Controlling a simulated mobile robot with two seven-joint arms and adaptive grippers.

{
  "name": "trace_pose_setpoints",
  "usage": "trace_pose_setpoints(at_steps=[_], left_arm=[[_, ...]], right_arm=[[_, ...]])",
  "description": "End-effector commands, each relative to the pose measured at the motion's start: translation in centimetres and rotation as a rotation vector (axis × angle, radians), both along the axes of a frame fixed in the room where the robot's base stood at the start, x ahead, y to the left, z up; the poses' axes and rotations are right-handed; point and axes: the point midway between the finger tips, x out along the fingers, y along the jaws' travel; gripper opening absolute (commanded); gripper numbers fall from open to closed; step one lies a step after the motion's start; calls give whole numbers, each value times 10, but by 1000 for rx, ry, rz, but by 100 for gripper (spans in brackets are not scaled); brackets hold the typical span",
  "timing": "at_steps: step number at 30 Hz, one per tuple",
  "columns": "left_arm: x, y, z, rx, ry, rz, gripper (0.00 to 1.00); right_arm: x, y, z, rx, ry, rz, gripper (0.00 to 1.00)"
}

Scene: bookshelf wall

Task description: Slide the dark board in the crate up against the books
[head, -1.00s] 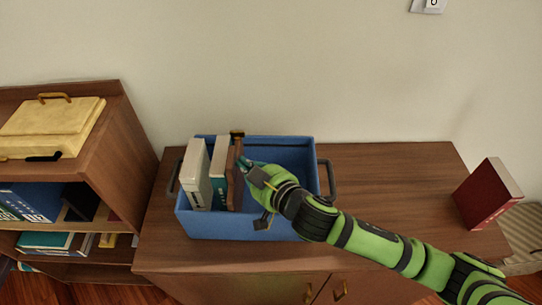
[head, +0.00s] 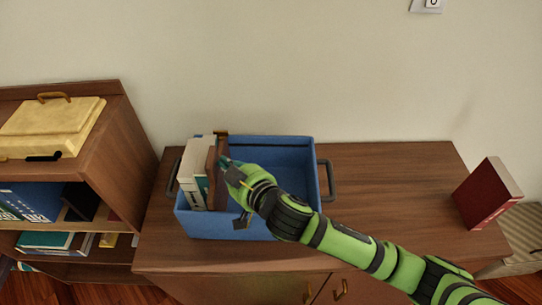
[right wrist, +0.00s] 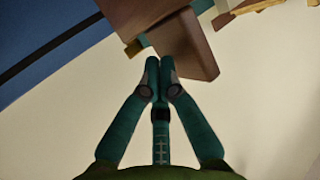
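The blue crate (head: 290,160) stands on the low wooden cabinet. Pale books (head: 194,170) stand in its left part. The dark brown board (head: 222,158) stands upright just right of the books, close against them; I cannot tell if any gap is left. My right gripper (head: 228,165) reaches into the crate from the right, its tips at the board's right side. In the right wrist view its fingers (right wrist: 160,66) are closed together with nothing between them, and the board (right wrist: 187,55) is right at the tips. My left gripper is not in view.
The crate's right part is empty, and a dark handle (head: 327,180) sticks out on that side. A red book (head: 486,195) stands at the cabinet's right end. A bookshelf (head: 125,130) with a yellow case (head: 50,125) is at the left.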

Motion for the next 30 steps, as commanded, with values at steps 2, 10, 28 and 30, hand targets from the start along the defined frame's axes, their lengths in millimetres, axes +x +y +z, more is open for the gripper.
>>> trace_pose_setpoints(at_steps=[2,10,28,30], left_arm=[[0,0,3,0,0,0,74],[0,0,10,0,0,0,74],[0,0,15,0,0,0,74],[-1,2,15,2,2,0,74]], right_arm=[[-1,-5,1,1,1,1,0],[-1,-28,0,-2,2,-2,0],[-2,-50,0,-1,0,-2,0],[-2,-50,0,-2,1,-2,0]])
